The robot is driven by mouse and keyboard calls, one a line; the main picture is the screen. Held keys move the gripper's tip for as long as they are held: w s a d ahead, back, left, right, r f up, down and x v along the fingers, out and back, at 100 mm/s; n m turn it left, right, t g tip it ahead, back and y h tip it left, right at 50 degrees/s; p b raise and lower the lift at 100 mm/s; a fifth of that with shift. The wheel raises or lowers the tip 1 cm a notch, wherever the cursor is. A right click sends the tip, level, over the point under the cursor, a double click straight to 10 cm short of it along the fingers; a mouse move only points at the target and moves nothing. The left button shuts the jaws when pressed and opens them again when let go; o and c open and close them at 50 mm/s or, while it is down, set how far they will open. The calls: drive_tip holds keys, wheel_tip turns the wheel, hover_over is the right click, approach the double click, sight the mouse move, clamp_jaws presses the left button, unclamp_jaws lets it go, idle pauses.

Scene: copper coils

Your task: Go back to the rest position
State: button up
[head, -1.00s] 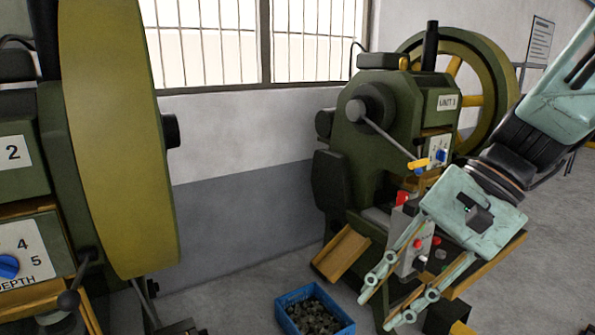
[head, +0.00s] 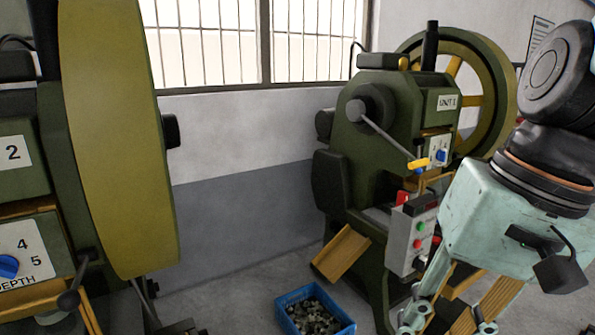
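My gripper (head: 448,324) is at the lower right of the head view, pointing down, in front of the press marked UNIT 1 (head: 390,100). Its pale green fingers stand apart, with nothing seen between them. The fingertips reach the bottom edge of the picture. The gripper's body hides part of the press's lower right side. No copper coil can be made out.
A control box (head: 411,238) with red and green buttons is on the press, close to my gripper's left. A blue crate (head: 318,328) of small dark pieces stands on the floor below a wooden chute (head: 341,253). Another press (head: 120,140) fills the left side.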

drive_tip(key=s+d+r+n+t+h, duration=0.2)
drive_tip(key=s+d+n+t, duration=0.1)
drive_tip(key=s, duration=0.1)
drive_tip(key=shift+s+d+r, duration=0.35)
drive_tip(key=shift+d, duration=0.05)
drive_tip(key=shift+a, duration=0.15)
idle(0.5)
